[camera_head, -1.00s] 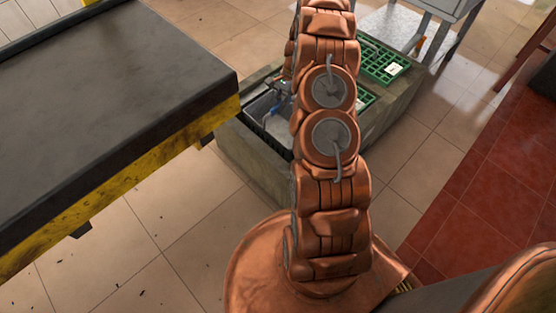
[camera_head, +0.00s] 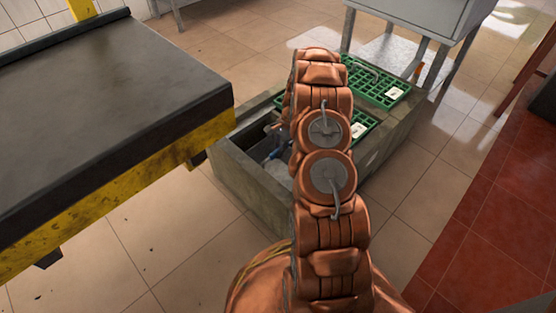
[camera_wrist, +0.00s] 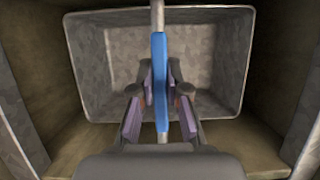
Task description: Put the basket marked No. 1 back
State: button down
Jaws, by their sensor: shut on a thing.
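In the wrist view, my gripper (camera_wrist: 160,92) is shut on the blue grip of a thin grey handle (camera_wrist: 160,68). A grey metal basket (camera_wrist: 228,60) with an empty-looking inside lies below the handle. In the head view, the basket (camera_head: 286,170) is in the open part of a concrete trough (camera_head: 245,186), partly hidden by my arm. A bit of the blue grip (camera_head: 273,154) shows beside my arm; my gripper is mostly hidden there. No number shows on the basket.
Green grates with white tags, too small to read, cover the trough's right part: a far one (camera_head: 378,88) and a nearer one (camera_head: 352,135). A dark-topped table with a yellow edge (camera_head: 130,190) stands close on the left. A grey metal stand (camera_head: 420,30) is behind. Tiled floor at right is clear.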

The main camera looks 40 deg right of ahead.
notch_tip(320, 180, down, 4)
jog(key=shift+r+b, duration=0.25)
jog(key=shift+b, duration=0.4)
jog(key=c, duration=1.2)
grip_release()
jog(key=shift+f, duration=0.15)
jog(key=p+v, duration=0.4)
jog(key=v, duration=0.8)
jog(key=shift+p, duration=0.3)
